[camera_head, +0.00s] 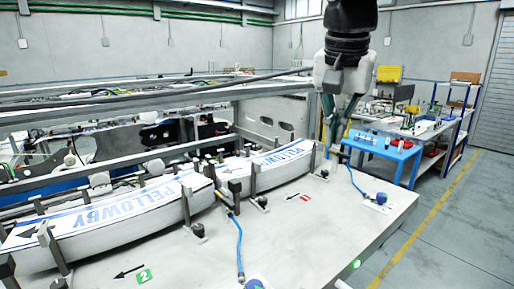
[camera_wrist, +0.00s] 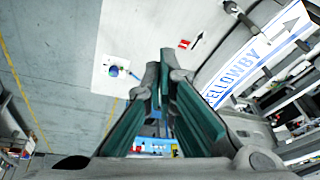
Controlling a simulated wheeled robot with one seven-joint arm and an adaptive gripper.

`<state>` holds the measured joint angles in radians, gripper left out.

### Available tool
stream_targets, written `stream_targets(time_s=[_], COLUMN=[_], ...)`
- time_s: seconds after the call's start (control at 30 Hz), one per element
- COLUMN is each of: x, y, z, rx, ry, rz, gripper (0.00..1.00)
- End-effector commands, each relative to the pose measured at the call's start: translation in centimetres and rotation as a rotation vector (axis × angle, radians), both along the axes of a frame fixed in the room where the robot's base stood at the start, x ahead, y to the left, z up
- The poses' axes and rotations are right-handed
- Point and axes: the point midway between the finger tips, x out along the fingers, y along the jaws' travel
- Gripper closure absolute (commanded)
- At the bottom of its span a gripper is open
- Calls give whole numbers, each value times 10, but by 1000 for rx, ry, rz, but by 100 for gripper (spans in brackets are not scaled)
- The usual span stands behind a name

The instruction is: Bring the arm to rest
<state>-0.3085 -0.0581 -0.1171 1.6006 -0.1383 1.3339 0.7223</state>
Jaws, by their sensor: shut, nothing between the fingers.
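My gripper (camera_head: 334,145) hangs from the arm in the upper right of the head view, pointing down over the far right part of the white worktop (camera_head: 310,235). In the wrist view its green-padded fingers (camera_wrist: 158,72) are shut with nothing between them. Two label stacks marked PELLOWBY stand in the magazine on the worktop: the nearer left one (camera_head: 125,215) and the farther one (camera_head: 275,165), left of my gripper. One label stack (camera_wrist: 245,65) also shows right of the fingers in the wrist view. Nothing visibly touches the gripper.
Dark posts and guides edge the stacks. A blue hose with a fitting (camera_head: 239,245) lies on the near worktop; another blue hose ends at a round fitting (camera_head: 381,198) at the right. A blue table (camera_head: 384,148) stands behind. Open floor (camera_head: 460,235) lies right.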

Motion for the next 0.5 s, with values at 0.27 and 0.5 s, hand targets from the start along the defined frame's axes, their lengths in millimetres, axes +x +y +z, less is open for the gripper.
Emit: stream_targets(time_s=[0.27,0.5], x=[-100,-171], y=[-35,-46], z=[-42,-100], rx=[-11,-76], ry=[-79,-151], rz=[241,414], gripper=[100,100])
